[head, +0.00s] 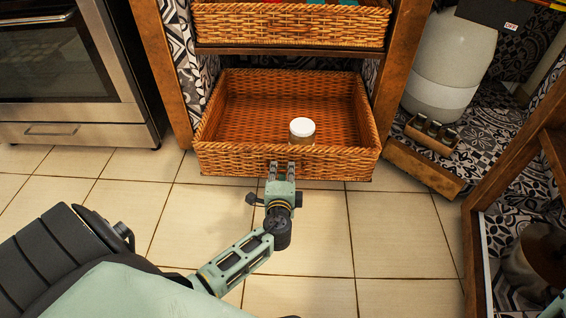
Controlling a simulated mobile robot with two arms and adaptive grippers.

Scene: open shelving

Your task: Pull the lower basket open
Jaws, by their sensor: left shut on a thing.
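The lower basket (225,158) is brown wicker and sticks out of the shelving over the tiled floor, its inside showing from above. A small jar with a white lid (302,128) stands inside it near the front wall. My left gripper (281,166) is at the middle of the basket's front wall, shut on it. The fingertips lie against the wicker, and their exact hold is partly hidden. My right gripper is not in view.
An upper wicker basket (290,25) sits on the shelf above. Wooden posts (166,75) flank the opening. An oven (65,70) stands at left, and a pale gas cylinder (447,70) at right. The tiled floor (395,235) before the basket is clear.

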